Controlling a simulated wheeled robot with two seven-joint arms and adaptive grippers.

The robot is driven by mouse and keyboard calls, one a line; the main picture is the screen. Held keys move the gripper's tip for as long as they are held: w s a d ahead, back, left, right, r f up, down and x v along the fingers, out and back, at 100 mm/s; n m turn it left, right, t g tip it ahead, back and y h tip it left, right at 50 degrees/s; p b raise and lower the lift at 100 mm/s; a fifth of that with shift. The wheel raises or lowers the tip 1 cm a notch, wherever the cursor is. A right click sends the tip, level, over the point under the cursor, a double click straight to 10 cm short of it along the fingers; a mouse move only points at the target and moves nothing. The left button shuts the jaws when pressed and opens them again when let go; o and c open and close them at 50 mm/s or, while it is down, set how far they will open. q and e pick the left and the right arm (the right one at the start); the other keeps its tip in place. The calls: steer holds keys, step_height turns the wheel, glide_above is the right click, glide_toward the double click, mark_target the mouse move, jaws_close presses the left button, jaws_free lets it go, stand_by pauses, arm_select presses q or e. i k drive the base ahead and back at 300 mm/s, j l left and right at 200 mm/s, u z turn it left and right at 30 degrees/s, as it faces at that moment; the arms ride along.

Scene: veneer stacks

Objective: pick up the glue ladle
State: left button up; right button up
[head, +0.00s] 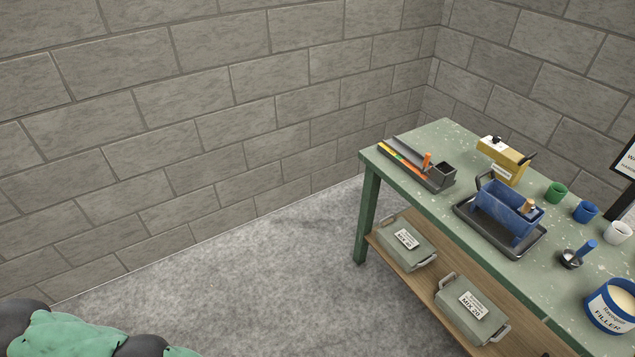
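A small ladle-like tool with a dark round cup (571,259) and a blue handle (586,247) is on the green table at the right; I take it to be the glue ladle. Its handle tilts up to the right. It lies between the black tray and the filler tub. Neither of my grippers is in view. Only part of my arm shows at the bottom left, far from the table.
The green table (455,139) bears a blue container (497,206) in a black tray (471,222), a yellow box (503,156), several cups and a filler tub (610,307). Grey bins (404,242) sit on the lower shelf. The floor (270,290) left of it is clear.

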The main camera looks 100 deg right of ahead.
mark_target(572, 259)
steer(key=z, duration=5.3)
